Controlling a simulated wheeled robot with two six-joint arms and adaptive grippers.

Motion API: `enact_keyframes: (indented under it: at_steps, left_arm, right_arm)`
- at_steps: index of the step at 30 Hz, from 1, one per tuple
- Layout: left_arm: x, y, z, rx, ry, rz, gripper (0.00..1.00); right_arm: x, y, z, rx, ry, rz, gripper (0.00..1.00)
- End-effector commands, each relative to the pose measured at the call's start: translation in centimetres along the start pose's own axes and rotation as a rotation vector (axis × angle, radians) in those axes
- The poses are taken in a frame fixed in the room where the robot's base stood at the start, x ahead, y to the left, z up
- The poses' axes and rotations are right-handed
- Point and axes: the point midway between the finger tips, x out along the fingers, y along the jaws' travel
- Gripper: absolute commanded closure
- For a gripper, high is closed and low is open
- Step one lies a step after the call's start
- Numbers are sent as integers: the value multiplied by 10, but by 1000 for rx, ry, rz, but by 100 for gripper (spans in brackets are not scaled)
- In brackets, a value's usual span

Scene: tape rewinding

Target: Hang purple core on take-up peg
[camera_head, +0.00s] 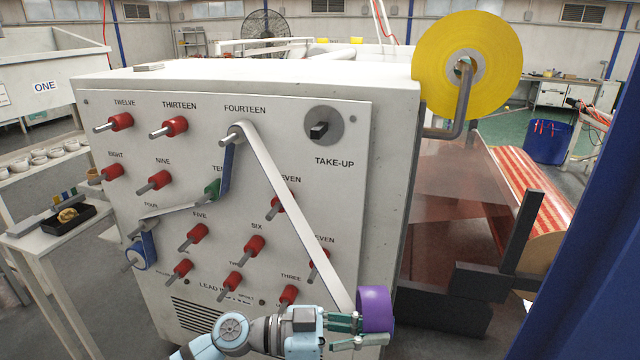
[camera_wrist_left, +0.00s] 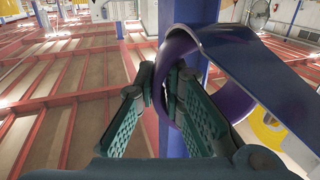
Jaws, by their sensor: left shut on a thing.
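The purple core (camera_head: 376,308) is a short ring with the pale tape (camera_head: 295,210) attached, in front of the machine's lower right edge. My left gripper (camera_head: 350,325) is shut on the core's left side. In the left wrist view, the fingers (camera_wrist_left: 165,88) pinch the wall of the purple core (camera_wrist_left: 232,102), and the tape (camera_wrist_left: 262,68) leads off to the right. The take-up peg (camera_head: 320,130) is a dark square stub on a grey disc at the panel's upper right, bare and well above the core. My right gripper is out of view.
The tape runs from the core up over the peg at FOURTEEN (camera_head: 232,134), then down to the lower left. Several red pegs, such as THIRTEEN (camera_head: 176,126), stick out of the panel. A yellow roll (camera_head: 440,60) hangs at the right. A blue post (camera_head: 590,220) stands at far right.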

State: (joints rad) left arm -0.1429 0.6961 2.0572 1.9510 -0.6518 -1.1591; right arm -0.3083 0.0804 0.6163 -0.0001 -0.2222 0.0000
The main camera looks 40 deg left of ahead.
Motion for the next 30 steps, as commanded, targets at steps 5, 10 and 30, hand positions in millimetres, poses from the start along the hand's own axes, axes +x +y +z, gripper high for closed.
enact_keyframes:
  at_steps: [5,10,30]
  left_arm:
    - [8,-55,-25,141,-8,-217,100]
    - [4,-96,-48,223,-36,-407,100]
    - [-83,-217,-206,440,-313,-1246,100]
  right_arm:
    - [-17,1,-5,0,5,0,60]
    - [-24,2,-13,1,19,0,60]
    - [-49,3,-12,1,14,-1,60]
